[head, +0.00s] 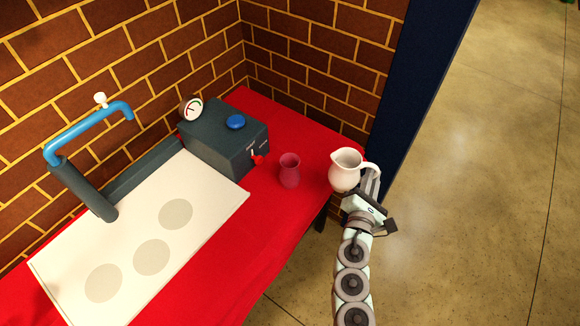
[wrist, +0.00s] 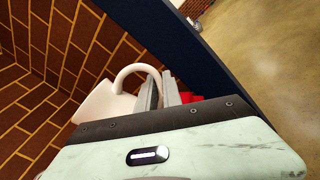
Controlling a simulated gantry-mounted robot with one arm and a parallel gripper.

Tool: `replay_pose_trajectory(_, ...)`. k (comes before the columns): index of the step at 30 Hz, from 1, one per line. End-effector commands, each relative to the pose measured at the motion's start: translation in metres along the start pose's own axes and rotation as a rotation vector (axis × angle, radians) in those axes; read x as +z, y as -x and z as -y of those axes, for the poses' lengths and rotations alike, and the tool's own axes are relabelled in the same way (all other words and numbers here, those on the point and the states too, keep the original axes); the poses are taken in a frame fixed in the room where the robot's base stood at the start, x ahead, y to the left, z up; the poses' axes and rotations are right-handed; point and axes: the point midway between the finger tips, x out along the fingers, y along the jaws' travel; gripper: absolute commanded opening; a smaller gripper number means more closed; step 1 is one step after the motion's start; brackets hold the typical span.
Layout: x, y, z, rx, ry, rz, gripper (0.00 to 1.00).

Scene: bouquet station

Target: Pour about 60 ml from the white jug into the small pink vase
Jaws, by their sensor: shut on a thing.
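The white jug (head: 344,172) is near the right end of the red table in the head view, upright or nearly so. My gripper (head: 371,182) is shut on its handle at the right side. In the wrist view the jug (wrist: 100,108) and its looped handle show, with the gripper fingers (wrist: 160,92) closed at the handle. I cannot tell whether the jug touches the table, and its contents are not visible. The small pink vase (head: 289,170) stands upright on the table to the left of the jug, with a gap between them.
A dark box (head: 222,140) with a blue button, a gauge and a red lever stands left of the vase. A white board (head: 140,235) with grey circles and a blue-handled pipe (head: 90,135) are further left. The red table (head: 225,265) is clear in front of the vase. A brick wall stands behind.

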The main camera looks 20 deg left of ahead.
Motion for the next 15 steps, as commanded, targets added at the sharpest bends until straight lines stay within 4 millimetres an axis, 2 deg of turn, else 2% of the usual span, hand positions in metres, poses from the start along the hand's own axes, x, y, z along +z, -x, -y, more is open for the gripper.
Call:
replay_pose_trajectory(1,-0.015,-0.009,0.004,0.007,-0.001,-0.004,0.0)
replay_pose_trajectory(6,-0.047,-0.033,0.012,0.022,-0.002,-0.014,0.0)
replay_pose_trajectory(10,-0.066,-0.044,0.017,0.028,-0.001,-0.019,0.0)
replay_pose_trajectory(15,-0.075,-0.05,0.015,0.04,0.0,-0.023,0.0)
